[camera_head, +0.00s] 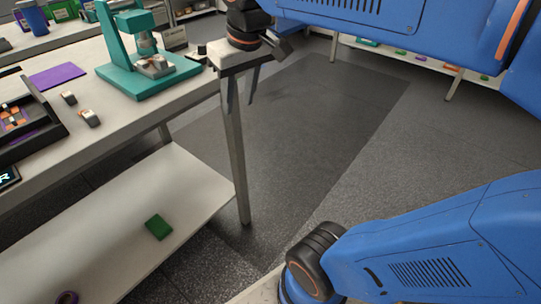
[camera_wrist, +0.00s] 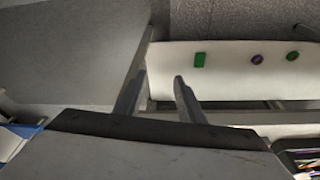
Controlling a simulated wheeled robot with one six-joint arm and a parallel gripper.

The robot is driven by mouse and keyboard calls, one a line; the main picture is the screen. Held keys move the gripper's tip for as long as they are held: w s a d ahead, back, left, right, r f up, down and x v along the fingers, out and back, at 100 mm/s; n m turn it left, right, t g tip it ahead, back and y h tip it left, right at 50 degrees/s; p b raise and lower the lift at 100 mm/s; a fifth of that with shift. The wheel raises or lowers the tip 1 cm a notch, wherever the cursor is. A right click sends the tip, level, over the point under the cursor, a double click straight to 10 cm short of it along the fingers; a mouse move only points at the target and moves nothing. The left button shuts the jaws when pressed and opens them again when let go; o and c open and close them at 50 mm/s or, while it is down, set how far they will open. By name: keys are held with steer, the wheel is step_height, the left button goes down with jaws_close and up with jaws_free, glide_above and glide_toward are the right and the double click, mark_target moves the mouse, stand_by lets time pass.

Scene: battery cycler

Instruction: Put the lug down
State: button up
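My gripper (camera_head: 240,102) hangs at the right end of the workbench, fingers pointing down by its corner. In the wrist view my gripper (camera_wrist: 160,78) has its two fingers apart, with nothing visible between them. Two small metal-and-tan pieces, a rear one (camera_head: 68,97) and a front one (camera_head: 89,117), lie on the white bench top (camera_head: 125,112). Another small metallic piece (camera_head: 154,66) sits on the base of the teal press (camera_head: 140,84). I cannot tell which of these, if any, is the lug.
A dark tray (camera_head: 30,143) and a purple mat (camera_head: 57,76) are on the bench at left. A green block (camera_head: 158,227) lies on the lower shelf (camera_head: 190,185). The floor (camera_head: 300,130) right of the bench is clear.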

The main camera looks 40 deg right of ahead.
steer(key=s+d+f+m+t, duration=0.1)
steer(key=s+d+f, duration=0.1)
steer(key=s+f, duration=0.7)
step_height(320, 180, down, 4)
steer(key=shift+s+d+f, duration=0.1)
steer(key=shift+s+d, duration=0.05)
